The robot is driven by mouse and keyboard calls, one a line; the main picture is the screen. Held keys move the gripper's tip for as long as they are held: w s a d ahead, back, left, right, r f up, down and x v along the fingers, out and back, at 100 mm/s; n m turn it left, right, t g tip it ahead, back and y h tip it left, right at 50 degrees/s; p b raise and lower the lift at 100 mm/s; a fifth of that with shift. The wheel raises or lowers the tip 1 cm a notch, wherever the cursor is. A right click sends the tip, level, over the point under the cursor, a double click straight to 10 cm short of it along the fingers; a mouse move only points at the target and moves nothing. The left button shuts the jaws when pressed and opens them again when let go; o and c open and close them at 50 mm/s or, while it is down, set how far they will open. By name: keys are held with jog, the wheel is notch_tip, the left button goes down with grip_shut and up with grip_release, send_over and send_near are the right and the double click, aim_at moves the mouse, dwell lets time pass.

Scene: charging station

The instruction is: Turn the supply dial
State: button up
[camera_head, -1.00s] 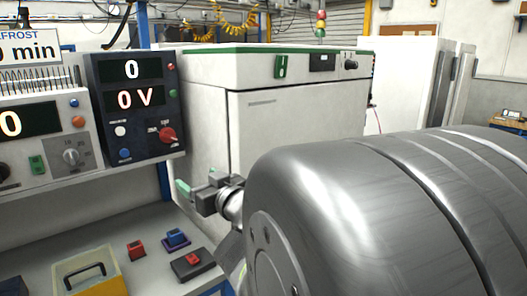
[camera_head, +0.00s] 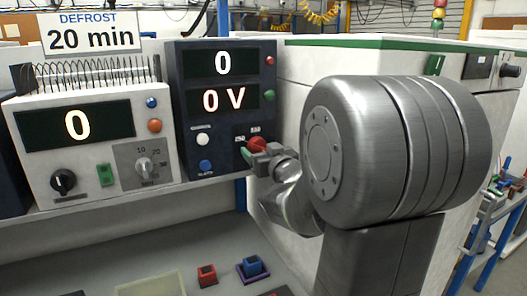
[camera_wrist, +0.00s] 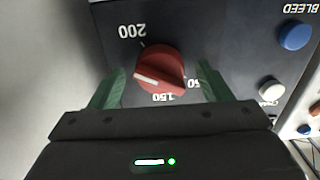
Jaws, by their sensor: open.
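The supply dial is a red knob (camera_wrist: 160,68) with a white pointer mark on the dark panel of the supply unit (camera_head: 222,60). In the wrist view the numbers 200 and 150 show around it, upside down. In the head view the red dial (camera_head: 257,144) is partly hidden behind my gripper (camera_head: 253,157). The unit's two displays read 0 and 0 V. My gripper's green fingers (camera_wrist: 158,88) are open, one on each side of the knob, with a gap on both sides. I cannot tell how deep they reach.
A white and a blue button (camera_wrist: 295,36) sit beside the dial on the panel. A cream unit (camera_head: 80,135) stands left of the supply, under a "DEFROST 20 min" sign (camera_head: 90,33). Red and blue blocks (camera_head: 252,266) lie on the bench below.

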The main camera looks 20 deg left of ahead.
jog(key=c, duration=1)
jog(key=shift+f+n+b, duration=0.15)
jog(key=shift+n+b, duration=0.15)
jog(key=shift+b, duration=0.15)
jog(key=shift+w+n+b, duration=0.1)
jog(key=shift+n+b, duration=4.35)
jog(key=shift+n, duration=0.65)
